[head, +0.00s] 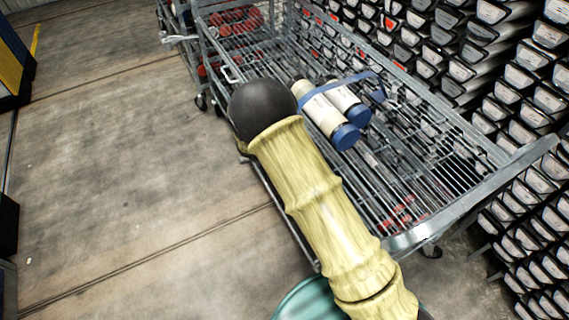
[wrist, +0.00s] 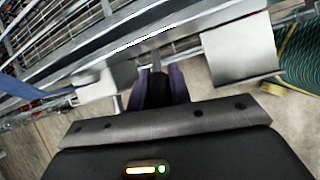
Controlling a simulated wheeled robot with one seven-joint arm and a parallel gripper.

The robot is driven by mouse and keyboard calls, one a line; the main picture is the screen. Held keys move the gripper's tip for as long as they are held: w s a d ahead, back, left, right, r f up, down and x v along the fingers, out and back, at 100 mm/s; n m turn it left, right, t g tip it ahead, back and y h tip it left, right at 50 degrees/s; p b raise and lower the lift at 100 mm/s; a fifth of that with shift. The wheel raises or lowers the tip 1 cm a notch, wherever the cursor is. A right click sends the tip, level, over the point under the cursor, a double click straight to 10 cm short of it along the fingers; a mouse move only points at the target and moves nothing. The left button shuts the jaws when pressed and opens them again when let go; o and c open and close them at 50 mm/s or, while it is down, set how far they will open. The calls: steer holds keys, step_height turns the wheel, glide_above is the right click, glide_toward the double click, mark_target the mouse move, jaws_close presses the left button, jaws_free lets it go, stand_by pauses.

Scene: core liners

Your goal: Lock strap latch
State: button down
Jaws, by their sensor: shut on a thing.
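My gripper shows in the wrist view (wrist: 157,88), its dark, purple-sided fingers shut on a small grey metal part beside the cart's side rail. This part looks like the strap latch (wrist: 155,62), but the fingers hide most of it. A blue strap (wrist: 30,88) comes in from the left and ends close to the fingers. In the head view the strap (head: 345,84) runs over two pale core liners (head: 322,112) with blue caps on the cart. My black wrist and yellow-sleeved arm hide my gripper and the strap's near end there.
The wire-deck metal cart (head: 455,222) carries the liners, and its raised rails surround the deck. A pale metal plate (wrist: 240,52) is right of my fingers. Racks of core trays (head: 535,95) stand close on the right. The concrete floor (head: 110,150) at left is clear.

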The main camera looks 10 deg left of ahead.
steer(key=shift+a, duration=0.1)
steer(key=c, duration=1.3)
jaws_free()
steer(key=v, duration=1.7)
steer(key=shift+r, duration=0.15)
steer(key=shift+s, duration=0.1)
steer(key=s+d+r+m+g+y+p, duration=0.1)
steer(key=d+r+m+p, duration=0.1)
steer(key=d+r+m, duration=0.3)
steer(key=s+d+r+m+g+p, duration=0.1)
steer(key=d+m+p, duration=0.1)
steer(key=d, duration=0.5)
steer(key=s+d+r+m+y+p, duration=0.1)
steer(key=d+r+m, duration=0.1)
steer(key=d+m, duration=0.3)
steer(key=s+d+r+m+y+p, duration=0.2)
steer(key=s+d+r+m+p, duration=0.2)
steer(key=s+d+m, duration=0.6)
steer(key=d+r+m, duration=0.1)
steer(key=d+r, duration=0.1)
steer(key=d, duration=0.1)
steer(key=shift+d+r+m+p, duration=0.2)
steer(key=shift+d+m+p, duration=0.1)
steer(key=shift+p, duration=0.05)
